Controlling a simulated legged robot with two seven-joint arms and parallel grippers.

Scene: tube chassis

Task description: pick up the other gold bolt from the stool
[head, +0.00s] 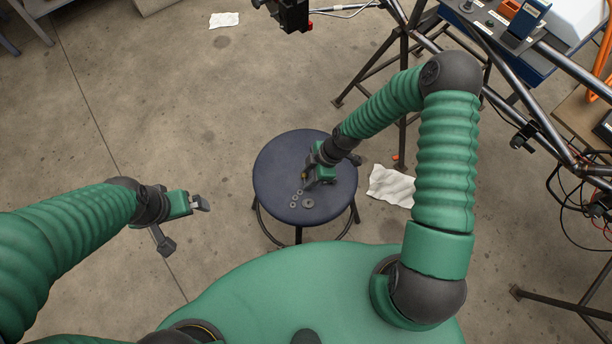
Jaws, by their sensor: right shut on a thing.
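The round dark blue stool (275,168) stands in the middle of the head view. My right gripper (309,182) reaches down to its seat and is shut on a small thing. A tiny gold spot, seemingly a gold bolt (304,176), shows at its jaws. The bolt is mostly hidden by the gripper, and I cannot tell whether it touches the seat. No other gold bolt is visible on the stool. My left gripper (184,224) is open and empty, over the floor left of the stool.
Several grey washers, the largest a flat one (308,203), lie on the seat near my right gripper. A tube chassis (404,95) stands at the right and back. White paper (391,186) lies on the floor right of the stool. The floor at the left is mostly clear.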

